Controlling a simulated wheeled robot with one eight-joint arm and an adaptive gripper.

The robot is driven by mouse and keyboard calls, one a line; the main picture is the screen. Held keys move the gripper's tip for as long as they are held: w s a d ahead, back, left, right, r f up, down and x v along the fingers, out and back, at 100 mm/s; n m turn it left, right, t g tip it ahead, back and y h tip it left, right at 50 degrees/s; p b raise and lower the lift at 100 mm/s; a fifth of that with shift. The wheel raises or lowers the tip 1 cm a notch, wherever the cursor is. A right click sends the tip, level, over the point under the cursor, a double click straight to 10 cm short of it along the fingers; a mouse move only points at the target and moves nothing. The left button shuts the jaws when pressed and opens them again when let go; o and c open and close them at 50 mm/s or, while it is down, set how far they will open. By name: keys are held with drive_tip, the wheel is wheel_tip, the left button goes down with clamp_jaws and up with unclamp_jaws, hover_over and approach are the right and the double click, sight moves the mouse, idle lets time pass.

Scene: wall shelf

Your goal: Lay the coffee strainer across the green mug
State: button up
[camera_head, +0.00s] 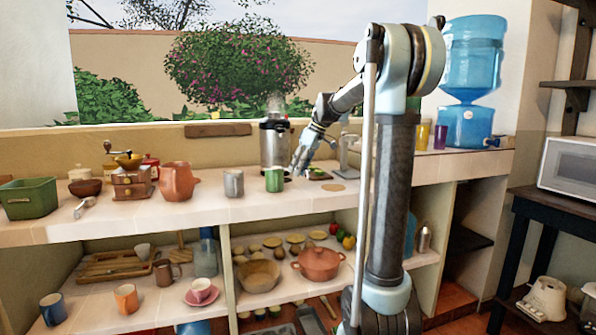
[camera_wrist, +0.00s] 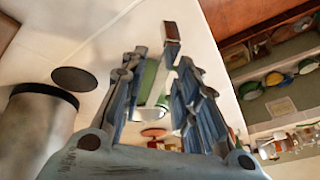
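The green mug (camera_head: 274,179) stands upright on the counter, just left of my gripper (camera_head: 298,166) in the head view. In the wrist view, something green that seems to be the mug (camera_wrist: 149,78) shows between the fingers of my gripper (camera_wrist: 162,58). The two fingers stand some way apart. A brown, wood-like piece with a thin grey stem (camera_wrist: 171,33) shows at the fingertips; it may be the strainer's handle. Whether the fingers press on it is unclear. I cannot pick out the strainer's bowl in either view.
A metal blender (camera_head: 275,144) stands behind the mug, and a grey cup (camera_head: 233,183) stands to its left. A terracotta jug (camera_head: 179,182) is farther left. A round tan disc (camera_head: 334,187) lies right of my gripper.

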drive_tip(key=shift+r, duration=0.1)
drive_tip(key=v, duration=1.1)
drive_tip(key=shift+r, duration=0.3)
drive_tip(key=shift+d, duration=0.15)
